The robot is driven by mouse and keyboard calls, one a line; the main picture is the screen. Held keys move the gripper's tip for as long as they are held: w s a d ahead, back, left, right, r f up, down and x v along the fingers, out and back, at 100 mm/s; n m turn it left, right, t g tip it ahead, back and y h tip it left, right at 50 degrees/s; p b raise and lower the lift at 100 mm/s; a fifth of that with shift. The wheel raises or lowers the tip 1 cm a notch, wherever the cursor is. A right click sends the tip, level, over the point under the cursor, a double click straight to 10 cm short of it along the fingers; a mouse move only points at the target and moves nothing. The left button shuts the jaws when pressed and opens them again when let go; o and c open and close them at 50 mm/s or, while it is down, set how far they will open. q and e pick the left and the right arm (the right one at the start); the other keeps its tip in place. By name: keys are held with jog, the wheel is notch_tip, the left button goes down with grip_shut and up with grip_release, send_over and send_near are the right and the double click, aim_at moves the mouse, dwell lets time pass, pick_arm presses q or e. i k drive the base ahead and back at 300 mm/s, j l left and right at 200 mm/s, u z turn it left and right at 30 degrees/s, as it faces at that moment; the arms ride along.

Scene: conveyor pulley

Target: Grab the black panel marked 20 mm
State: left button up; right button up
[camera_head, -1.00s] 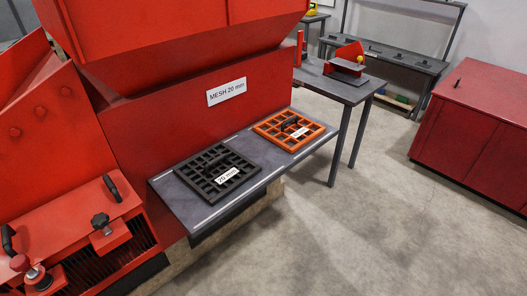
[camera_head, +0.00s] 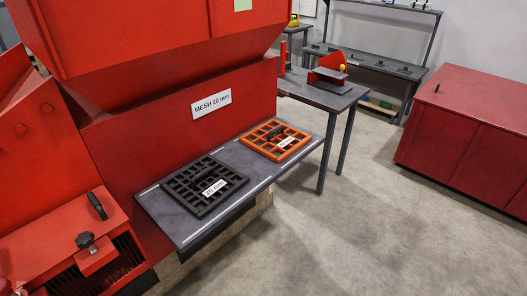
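The black panel (camera_head: 204,184) is a square grid with a raised handle and a white label reading 20 mm. It lies flat on the left part of the grey shelf (camera_head: 172,213) at the front of the red machine. An orange grid panel (camera_head: 275,140) of similar shape lies to its right on the same shelf, apart from it. Its white label is too small to read. A sign on the machine (camera_head: 211,103) reads MESH 20 mm. Neither of my grippers is in view.
The red machine (camera_head: 160,120) rises directly behind the shelf. A red housing with black handles (camera_head: 65,235) stands at the left. A grey table (camera_head: 325,95) is behind the shelf, and a red cabinet (camera_head: 470,130) is at the right. The floor (camera_head: 360,230) in front is clear.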

aim_at(215, 187)
jog(key=i+l+u, duration=0.2)
jog(key=i, duration=0.25)
jog(key=i+l+u, duration=0.15)
jog(key=i+l, duration=0.2)
jog(key=i+j, duration=0.05)
